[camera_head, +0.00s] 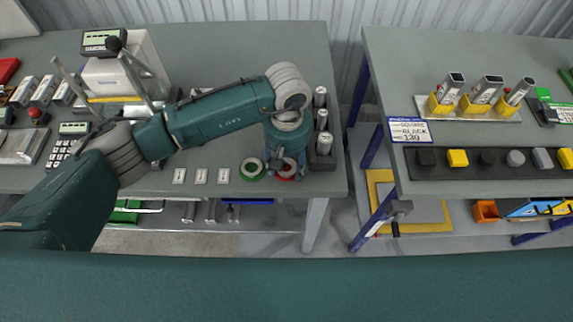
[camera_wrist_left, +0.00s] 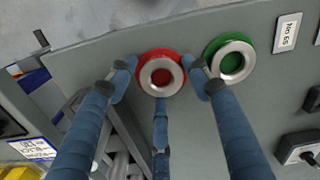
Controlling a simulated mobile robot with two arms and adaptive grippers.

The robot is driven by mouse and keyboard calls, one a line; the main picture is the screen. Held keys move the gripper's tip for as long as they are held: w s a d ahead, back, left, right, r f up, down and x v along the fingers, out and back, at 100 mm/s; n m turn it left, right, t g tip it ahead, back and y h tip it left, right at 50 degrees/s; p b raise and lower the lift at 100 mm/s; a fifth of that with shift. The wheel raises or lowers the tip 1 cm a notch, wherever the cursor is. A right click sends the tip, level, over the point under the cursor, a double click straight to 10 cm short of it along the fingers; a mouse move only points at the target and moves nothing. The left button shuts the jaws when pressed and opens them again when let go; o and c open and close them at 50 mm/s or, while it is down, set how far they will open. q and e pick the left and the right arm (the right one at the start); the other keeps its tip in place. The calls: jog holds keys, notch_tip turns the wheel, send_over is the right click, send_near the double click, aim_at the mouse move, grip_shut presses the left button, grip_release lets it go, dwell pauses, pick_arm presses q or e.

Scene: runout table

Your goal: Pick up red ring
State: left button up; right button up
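The red ring (camera_wrist_left: 160,56), with a shiny metal inner ring, lies on the grey table near its edge. It also shows in the head view (camera_head: 286,176), partly hidden by my gripper. My left gripper (camera_head: 287,163) points down over it. In the left wrist view my left gripper's blue fingers (camera_wrist_left: 158,80) are spread, with a fingertip on each side of the red ring and a third below it. I cannot tell whether they touch it. A green ring (camera_wrist_left: 231,58) lies beside the red one. My right gripper is in neither view.
White labels (camera_head: 201,176) lie left of the green ring (camera_head: 251,169). A dark rack of metal cylinders (camera_head: 323,143) stands close on the right of my left gripper. A gap separates this table from a second one with colored blocks (camera_head: 457,158).

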pick_arm(q)
jog(key=shift+s, duration=0.1)
jog(key=c, duration=0.8)
jog(key=shift+r, duration=0.15)
